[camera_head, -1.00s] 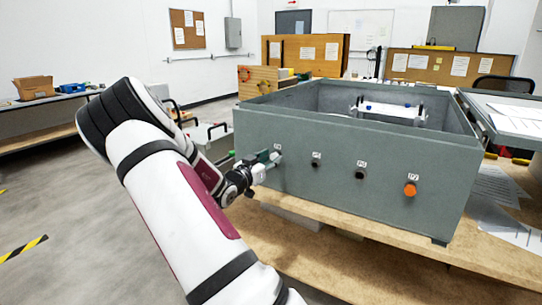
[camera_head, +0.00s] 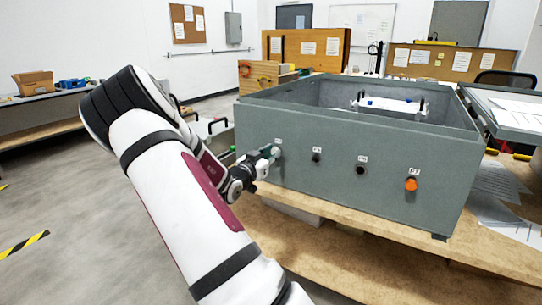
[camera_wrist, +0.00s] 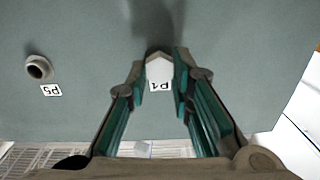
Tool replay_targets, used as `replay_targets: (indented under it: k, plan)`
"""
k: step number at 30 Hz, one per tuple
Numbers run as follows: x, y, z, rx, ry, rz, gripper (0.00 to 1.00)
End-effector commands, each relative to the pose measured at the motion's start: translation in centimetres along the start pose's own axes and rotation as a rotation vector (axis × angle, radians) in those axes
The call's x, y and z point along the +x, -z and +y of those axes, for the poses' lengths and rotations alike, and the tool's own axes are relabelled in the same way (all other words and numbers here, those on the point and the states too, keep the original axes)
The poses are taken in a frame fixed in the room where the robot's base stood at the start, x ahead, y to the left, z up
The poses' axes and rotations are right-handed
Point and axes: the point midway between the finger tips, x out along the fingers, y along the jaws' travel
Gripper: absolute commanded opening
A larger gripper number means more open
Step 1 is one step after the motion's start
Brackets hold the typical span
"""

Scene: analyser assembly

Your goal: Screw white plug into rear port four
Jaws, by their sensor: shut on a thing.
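The white plug (camera_wrist: 158,71) is between the two fingertips in the wrist view, up against the grey wall. An upside-down P4 label (camera_wrist: 160,87) shows right beside it. My gripper (camera_wrist: 159,77) is shut on the plug, its green-padded fingers on either side. In the head view my gripper (camera_head: 268,156) is at the leftmost port on the facing wall of the grey box (camera_head: 330,195). The port itself is hidden behind the plug and fingers. I cannot tell how deep the plug sits.
Port P5 (camera_wrist: 38,68) is an open socket with a collar. Another dark port (camera_head: 360,170) and an orange-plugged port (camera_head: 411,184) lie further right. The box stands on a wooden bench (camera_head: 375,240). A white part (camera_head: 388,107) shows inside the open box.

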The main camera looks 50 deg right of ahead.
Motion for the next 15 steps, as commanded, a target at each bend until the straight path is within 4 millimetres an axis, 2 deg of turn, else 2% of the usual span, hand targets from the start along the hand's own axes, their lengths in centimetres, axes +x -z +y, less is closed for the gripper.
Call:
replay_targets:
  k: [15]
  plan:
    - [0.00,-0.14,-0.48,0.367,0.010,0.013,0.00]
